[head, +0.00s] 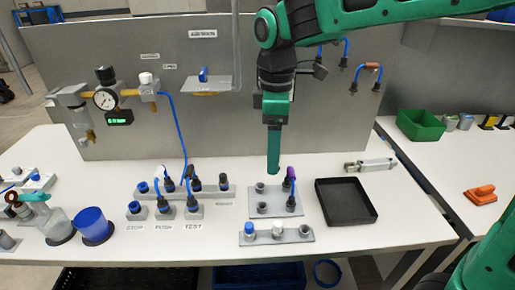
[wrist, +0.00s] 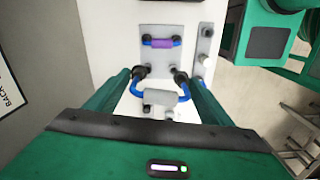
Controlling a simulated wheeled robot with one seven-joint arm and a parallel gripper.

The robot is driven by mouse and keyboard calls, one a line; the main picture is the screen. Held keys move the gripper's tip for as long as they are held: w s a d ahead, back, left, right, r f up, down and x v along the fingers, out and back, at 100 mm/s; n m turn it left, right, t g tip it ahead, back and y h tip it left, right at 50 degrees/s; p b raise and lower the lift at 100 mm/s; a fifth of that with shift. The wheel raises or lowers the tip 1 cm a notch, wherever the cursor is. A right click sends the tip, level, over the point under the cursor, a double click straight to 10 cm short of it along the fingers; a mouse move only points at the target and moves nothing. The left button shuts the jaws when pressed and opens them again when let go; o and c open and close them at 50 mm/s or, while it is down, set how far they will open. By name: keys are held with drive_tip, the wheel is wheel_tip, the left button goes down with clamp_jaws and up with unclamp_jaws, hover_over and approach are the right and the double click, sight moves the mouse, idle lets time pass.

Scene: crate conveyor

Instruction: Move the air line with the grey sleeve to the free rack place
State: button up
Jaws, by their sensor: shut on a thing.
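My gripper (head: 273,170) points straight down over the rack plate (head: 253,211). In the wrist view my gripper (wrist: 158,76) has its fingers on either side of a blue air line with a grey sleeve (wrist: 160,97) and is shut on it. Black end fittings show at both ends of that line. In the head view the line is hidden by the near finger. A line with a purple sleeve (head: 291,173) stands on the right side of the plate; it also shows in the wrist view (wrist: 165,43). Two bare sockets (head: 262,206) show on the plate's left side.
A black tray (head: 346,218) lies right of the plate. A rail with several knobs (head: 300,236) lies in front. Plugs with blue lines (head: 193,207) stand to the left.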

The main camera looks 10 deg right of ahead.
drive_tip(key=shift+n, duration=0.7)
drive_tip(key=shift+a+f, duration=0.5)
drive_tip(key=shift+f, duration=1.15)
drive_tip(key=shift+a+f, duration=0.55)
drive_tip(key=shift+f, duration=1.05)
drive_tip(key=shift+a+f, duration=0.5)
drive_tip(key=shift+f, duration=1.15)
drive_tip(key=shift+f, duration=0.95)
drive_tip(key=o, duration=1.1)
drive_tip(key=shift+o, duration=0.3)
drive_tip(key=shift+r, duration=0.1)
drive_tip(key=shift+r, duration=2.95)
